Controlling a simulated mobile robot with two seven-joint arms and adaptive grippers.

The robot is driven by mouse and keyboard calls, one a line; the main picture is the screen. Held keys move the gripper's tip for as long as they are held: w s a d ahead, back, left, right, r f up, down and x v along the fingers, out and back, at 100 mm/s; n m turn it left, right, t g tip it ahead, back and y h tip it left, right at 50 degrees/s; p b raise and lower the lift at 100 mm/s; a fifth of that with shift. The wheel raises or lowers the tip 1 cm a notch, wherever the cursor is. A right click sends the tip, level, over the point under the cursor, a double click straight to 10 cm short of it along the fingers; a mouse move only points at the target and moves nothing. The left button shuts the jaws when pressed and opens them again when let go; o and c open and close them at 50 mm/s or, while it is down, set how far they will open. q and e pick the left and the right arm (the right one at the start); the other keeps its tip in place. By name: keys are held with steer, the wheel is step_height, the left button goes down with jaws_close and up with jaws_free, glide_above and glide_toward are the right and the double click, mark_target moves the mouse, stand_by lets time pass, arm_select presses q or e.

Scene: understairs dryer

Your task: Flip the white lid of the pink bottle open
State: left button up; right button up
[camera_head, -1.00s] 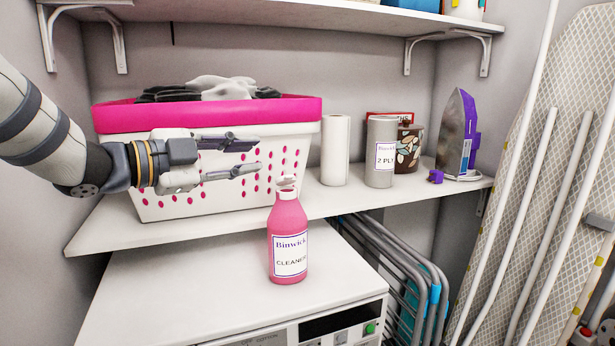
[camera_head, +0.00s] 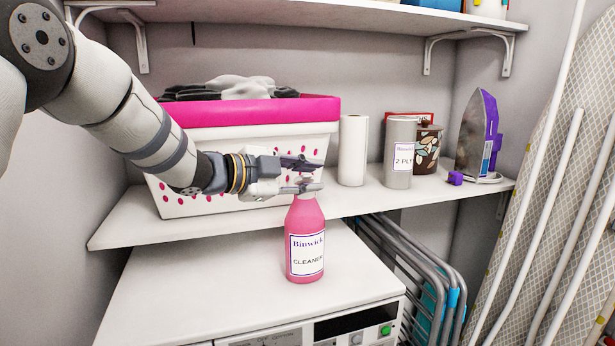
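The pink bottle (camera_head: 305,222), labelled "Binwick Cleaner", stands upright on the white dryer top. Its white lid (camera_head: 305,193) is mostly hidden behind my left gripper's fingers. My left gripper (camera_head: 312,175) reaches in from the left, with its fingers level with the lid at the bottle's top. A gap shows between the upper and lower fingers, so it is open. I cannot tell whether a finger touches the lid. My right gripper is not in view.
The dryer top (camera_head: 200,285) is otherwise clear. Behind it, a shelf (camera_head: 400,197) holds a white and pink laundry basket (camera_head: 240,112), a paper roll (camera_head: 352,150), canisters (camera_head: 399,155) and an iron (camera_head: 476,135). An ironing board (camera_head: 545,150) leans at the right.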

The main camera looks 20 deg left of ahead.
arm_select(q)
jaws_close()
